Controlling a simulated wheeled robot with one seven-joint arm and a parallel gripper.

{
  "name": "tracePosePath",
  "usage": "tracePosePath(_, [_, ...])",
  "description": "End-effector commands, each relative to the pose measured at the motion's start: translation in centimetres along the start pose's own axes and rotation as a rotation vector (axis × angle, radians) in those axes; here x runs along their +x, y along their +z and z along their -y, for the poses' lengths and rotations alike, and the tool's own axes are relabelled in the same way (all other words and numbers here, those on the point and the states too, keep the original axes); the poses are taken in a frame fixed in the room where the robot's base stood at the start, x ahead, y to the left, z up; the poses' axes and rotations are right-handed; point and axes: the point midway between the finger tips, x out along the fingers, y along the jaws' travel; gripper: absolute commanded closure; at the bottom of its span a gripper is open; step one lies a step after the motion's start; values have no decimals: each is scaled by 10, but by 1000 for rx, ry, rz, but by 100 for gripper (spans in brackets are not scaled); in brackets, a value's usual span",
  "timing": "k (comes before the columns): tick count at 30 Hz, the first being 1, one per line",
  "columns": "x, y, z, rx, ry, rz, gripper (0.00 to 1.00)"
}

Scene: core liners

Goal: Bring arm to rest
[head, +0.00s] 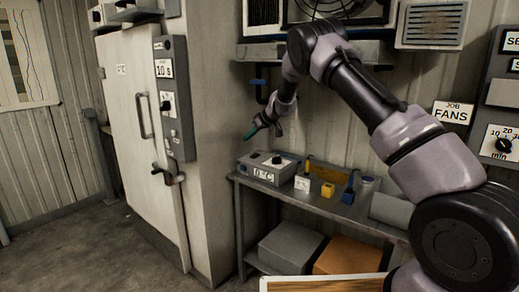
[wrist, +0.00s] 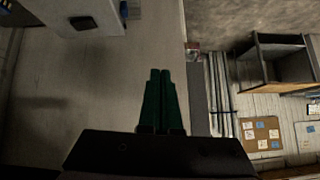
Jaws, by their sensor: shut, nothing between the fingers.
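My gripper (head: 251,132) is at the end of my arm, which reaches in from the right in the head view and bends down to the left. It hangs in the air above the left end of the metal bench, apart from anything. In the wrist view my gripper (wrist: 160,74) shows two green fingers side by side, closed together with nothing between them.
The metal bench (head: 325,207) holds a grey box with a dial (head: 269,168) and several small items. A white cold-room door (head: 135,125) with a handle stands at left. A fan (head: 335,8) is above. The floor (head: 85,250) at left is clear.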

Motion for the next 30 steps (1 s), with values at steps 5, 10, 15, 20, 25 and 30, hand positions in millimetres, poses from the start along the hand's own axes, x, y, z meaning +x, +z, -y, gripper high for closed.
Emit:
tracePosePath(5, [-32,-9,-2,50,6,-4,100])
tracePosePath(10, [-74,-17,-2,120,12,-6,100])
tracePosePath(15, [-134,-24,2,213,21,-10,100])
tracePosePath(20, [-219,-24,16,340,36,-11,100])
tracePosePath(25, [-311,-8,45,481,62,-3,100])
tracePosePath(30, [-391,23,83,606,105,4,100])
